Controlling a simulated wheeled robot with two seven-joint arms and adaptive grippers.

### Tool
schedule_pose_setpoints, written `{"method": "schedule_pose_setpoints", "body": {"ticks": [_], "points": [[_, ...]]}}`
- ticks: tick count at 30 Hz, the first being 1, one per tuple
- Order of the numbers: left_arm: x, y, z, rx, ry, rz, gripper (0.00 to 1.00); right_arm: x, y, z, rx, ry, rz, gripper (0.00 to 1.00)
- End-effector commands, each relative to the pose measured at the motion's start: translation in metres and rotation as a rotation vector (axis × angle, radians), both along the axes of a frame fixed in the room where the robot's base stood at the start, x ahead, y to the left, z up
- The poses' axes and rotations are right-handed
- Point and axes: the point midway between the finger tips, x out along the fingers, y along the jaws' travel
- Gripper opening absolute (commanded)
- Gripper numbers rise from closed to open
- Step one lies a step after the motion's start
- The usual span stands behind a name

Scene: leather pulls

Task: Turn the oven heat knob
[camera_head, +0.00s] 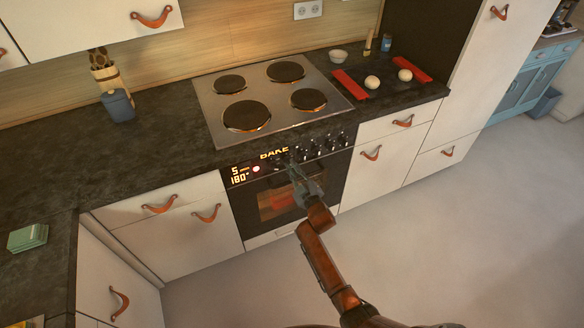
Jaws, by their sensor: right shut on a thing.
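The oven (270,203) is set in the counter front, with a dark glass door. Its control panel shows lit digits, the word BAKE and a red light at the left. A row of dark knobs (325,143) runs along the right part of the panel. My right gripper (291,164) is at the panel, at the left end of the knob row, shut on what appears to be an oven knob. The gripper hides that knob, so its angle cannot be told. My left gripper is not in view.
A steel hob (211,99) with dark burners lies above the oven. White drawers with leather pulls (207,213) flank it. The floor in front is clear.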

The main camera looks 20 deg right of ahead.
Motion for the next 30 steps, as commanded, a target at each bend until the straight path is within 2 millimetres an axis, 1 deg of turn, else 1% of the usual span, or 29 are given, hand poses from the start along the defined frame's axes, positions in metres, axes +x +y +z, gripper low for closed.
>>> {"method": "schedule_pose_setpoints", "body": {"ticks": [4,5,12,21,23,26,30], "points": [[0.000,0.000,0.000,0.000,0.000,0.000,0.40,-0.001,0.001,-0.003,0.000,0.004,0.001,0.00],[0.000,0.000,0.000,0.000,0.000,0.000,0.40,-0.001,0.001,-0.003,0.000,0.004,0.001,0.11],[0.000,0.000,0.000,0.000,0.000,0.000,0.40,0.000,0.000,-0.001,-0.001,0.003,0.000,0.27],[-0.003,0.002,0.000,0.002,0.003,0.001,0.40,-0.002,0.000,-0.001,-0.002,0.001,0.000,0.27],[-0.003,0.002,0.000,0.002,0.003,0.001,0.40,-0.007,-0.001,-0.001,-0.002,0.002,0.000,0.27],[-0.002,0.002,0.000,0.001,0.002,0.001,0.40,-0.021,-0.002,-0.002,-0.002,0.003,-0.001,0.27],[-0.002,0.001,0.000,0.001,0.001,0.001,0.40,-0.050,-0.003,-0.003,-0.002,0.004,-0.002,0.27]]}}
